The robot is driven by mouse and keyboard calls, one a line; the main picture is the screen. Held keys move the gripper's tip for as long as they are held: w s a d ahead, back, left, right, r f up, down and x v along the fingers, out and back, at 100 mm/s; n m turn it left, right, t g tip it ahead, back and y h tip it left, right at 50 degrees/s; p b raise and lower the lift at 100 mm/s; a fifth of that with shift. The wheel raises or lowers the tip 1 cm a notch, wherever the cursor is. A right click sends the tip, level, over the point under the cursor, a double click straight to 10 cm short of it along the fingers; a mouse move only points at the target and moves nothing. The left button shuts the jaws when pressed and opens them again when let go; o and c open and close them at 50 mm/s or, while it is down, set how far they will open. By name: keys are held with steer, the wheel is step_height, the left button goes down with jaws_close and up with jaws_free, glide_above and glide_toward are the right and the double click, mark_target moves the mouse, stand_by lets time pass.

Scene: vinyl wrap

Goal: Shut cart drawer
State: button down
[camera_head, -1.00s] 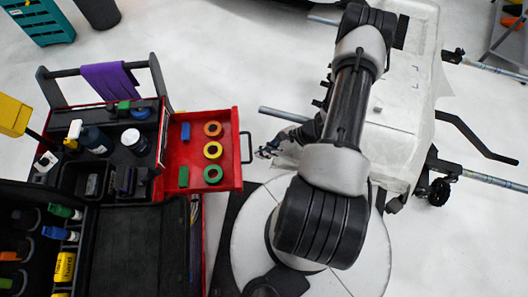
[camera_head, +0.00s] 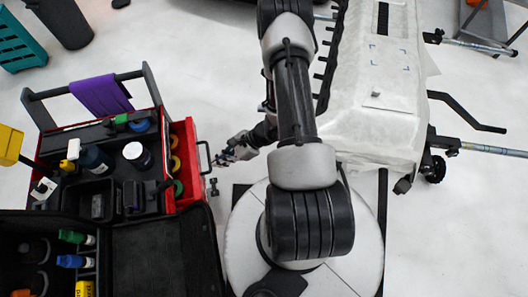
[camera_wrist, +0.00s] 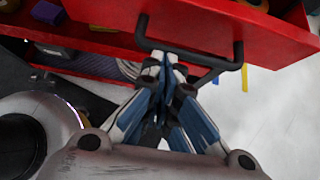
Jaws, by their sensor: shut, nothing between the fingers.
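The red cart drawer (camera_head: 187,135) sticks out a short way from the right side of the tool cart. Part of its tape rolls (camera_head: 176,163) still shows inside. Its black handle (camera_head: 205,158) faces my gripper. My gripper (camera_head: 222,157) is shut and empty just right of the handle. In the wrist view the red drawer front (camera_wrist: 215,30) fills the top, and the black handle (camera_wrist: 215,62) crosses in front of my shut fingertips (camera_wrist: 168,62). The fingertips are at the handle, and I cannot tell if they touch it.
A purple cloth (camera_head: 101,95) hangs on the cart's rail. A white-covered long body (camera_head: 375,110) stands to the right. Pale floor lies between.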

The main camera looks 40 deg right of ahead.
mark_target(199, 165)
steer(key=w+a, duration=0.1)
steer(key=a, duration=0.1)
steer(key=w+a, duration=0.2)
steer(key=w+a+b, duration=0.1)
steer(key=a, duration=0.2)
steer(key=shift+w, duration=0.2)
steer(key=shift+d, duration=0.1)
